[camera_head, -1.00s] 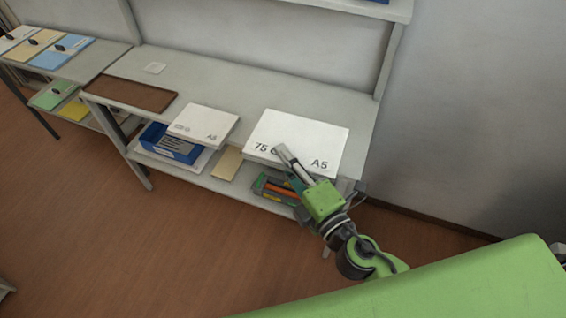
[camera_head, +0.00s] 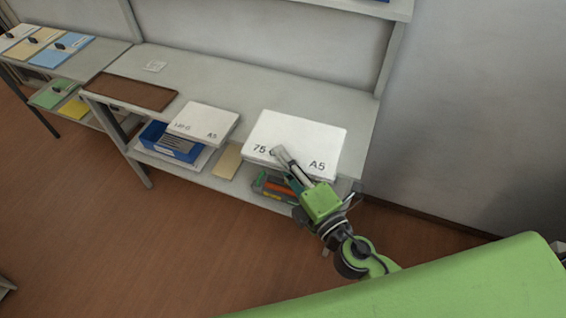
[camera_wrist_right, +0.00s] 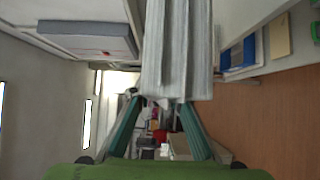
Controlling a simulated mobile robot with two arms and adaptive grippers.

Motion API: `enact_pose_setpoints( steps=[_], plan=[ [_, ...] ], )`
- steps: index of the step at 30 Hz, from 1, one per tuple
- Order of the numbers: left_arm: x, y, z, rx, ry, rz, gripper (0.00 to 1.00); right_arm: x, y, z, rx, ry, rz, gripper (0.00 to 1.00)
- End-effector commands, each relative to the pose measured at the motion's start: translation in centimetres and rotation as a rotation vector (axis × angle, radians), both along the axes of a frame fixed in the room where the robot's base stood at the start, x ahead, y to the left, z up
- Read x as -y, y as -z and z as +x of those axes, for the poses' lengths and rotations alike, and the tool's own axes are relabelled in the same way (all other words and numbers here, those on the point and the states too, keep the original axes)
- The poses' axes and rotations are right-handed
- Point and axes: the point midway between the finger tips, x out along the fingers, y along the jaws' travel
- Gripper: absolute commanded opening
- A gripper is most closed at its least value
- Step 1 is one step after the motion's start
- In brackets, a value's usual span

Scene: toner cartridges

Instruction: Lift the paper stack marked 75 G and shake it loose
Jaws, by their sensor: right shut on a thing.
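The white paper stack marked 75 G and A5 (camera_head: 298,138) is at the right end of the grey bench, near its front edge. My right gripper (camera_head: 280,155) is shut on the front edge of this stack, and one finger lies over the end of the 75 G marking. In the right wrist view the layered sheet edges of the stack (camera_wrist_right: 178,55) stand between the two fingers of my right gripper (camera_wrist_right: 165,103). I cannot tell whether the stack is clear of the bench top. My left gripper is in no view.
A second A5 paper stack (camera_head: 203,122) lies to the left on the bench (camera_head: 250,88), beside a brown mat (camera_head: 128,92). A blue box (camera_head: 168,142) and a bin with coloured items (camera_head: 275,186) stand on the lower shelf. An upright post rises behind the bench's right end.

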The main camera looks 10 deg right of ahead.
Motion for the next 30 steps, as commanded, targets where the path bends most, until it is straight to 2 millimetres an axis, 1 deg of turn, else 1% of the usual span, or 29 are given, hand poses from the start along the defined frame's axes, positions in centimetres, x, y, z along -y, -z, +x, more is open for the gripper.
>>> enact_pose_setpoints(
  steps=[2,3,4,6,7,8,12,14,16,22,30],
  plan=[
    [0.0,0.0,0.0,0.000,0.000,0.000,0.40,0.3,-0.5,-0.2,-0.001,-0.001,-0.010,0.00],
    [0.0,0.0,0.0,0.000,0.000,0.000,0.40,0.3,-1.8,-0.1,0.003,0.003,-0.001,0.00],
    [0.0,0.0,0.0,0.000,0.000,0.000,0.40,0.2,-2.4,-0.1,0.003,0.002,-0.001,0.00],
    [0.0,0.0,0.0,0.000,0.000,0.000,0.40,0.2,-2.9,-0.1,-0.003,0.003,-0.002,0.00],
    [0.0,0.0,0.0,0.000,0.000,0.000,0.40,0.2,-2.9,-0.2,-0.005,0.003,-0.002,0.00],
    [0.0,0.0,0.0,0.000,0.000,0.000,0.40,0.2,-2.5,-0.1,-0.007,0.005,-0.002,0.00],
    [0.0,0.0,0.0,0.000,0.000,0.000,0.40,0.2,0.2,-0.1,-0.009,0.007,-0.001,0.00],
    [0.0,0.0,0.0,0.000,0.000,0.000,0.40,0.0,0.0,0.1,0.002,0.009,0.011,0.00],
    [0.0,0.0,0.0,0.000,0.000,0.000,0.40,-0.1,0.3,0.2,0.005,0.007,0.012,0.00],
    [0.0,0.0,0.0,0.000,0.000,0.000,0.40,0.2,2.3,-0.1,-0.008,0.009,0.003,0.00],
    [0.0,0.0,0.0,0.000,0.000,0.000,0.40,0.2,2.2,-0.1,-0.004,0.004,-0.003,0.00]
  ],
)
